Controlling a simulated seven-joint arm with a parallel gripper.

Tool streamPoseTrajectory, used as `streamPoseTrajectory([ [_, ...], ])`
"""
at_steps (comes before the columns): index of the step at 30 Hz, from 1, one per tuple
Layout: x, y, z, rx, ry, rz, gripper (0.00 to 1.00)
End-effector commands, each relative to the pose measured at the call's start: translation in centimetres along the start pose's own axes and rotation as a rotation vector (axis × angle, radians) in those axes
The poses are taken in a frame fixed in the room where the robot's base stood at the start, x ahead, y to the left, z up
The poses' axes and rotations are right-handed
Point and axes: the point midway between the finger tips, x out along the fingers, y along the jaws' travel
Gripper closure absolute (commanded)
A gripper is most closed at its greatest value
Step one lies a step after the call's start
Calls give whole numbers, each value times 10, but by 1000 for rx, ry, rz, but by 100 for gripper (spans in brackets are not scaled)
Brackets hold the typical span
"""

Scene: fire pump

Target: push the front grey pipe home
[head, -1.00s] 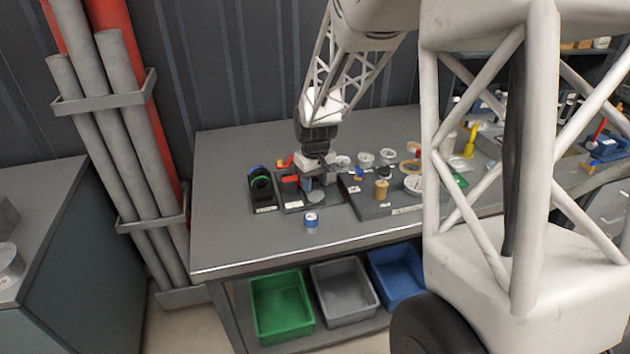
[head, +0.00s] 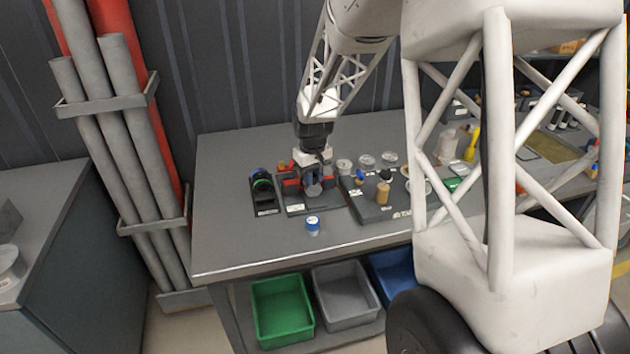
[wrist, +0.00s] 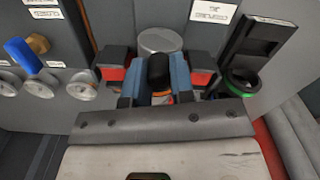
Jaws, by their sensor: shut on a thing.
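The front grey pipe (wrist: 160,40) shows as a short grey cylinder with a round end, just beyond my fingertips in the wrist view. In the head view the pipe (head: 314,190) is at the front of the small dark station, right by my gripper (head: 312,176). In the wrist view my gripper (wrist: 160,88) is shut, its blue-grey fingers around a dark, round-topped piece (wrist: 158,68) with an orange band. Red-and-black blocks (wrist: 112,66) flank the fingers on both sides. I cannot tell whether the held piece touches the pipe; its lower part is hidden.
A blue-and-white jar (head: 312,226) stands in front of the station. A black holder with a green ring (head: 262,184) is on the left, and a grey panel with gauges and knobs (head: 378,208) is on the right. The bench's front left (head: 235,240) is clear.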

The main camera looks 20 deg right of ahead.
Motion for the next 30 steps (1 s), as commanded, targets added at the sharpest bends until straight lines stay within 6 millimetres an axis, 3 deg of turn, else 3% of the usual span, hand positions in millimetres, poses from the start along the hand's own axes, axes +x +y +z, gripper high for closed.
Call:
streamPoseTrajectory([
  [6,-2,1,-3,0,8,3,100],
  [7,-2,1,-3,0,8,3,76],
  [12,-2,1,-3,0,6,2,52],
  [23,-3,1,-2,0,5,2,52],
  [30,-21,1,-2,0,7,2,52],
])
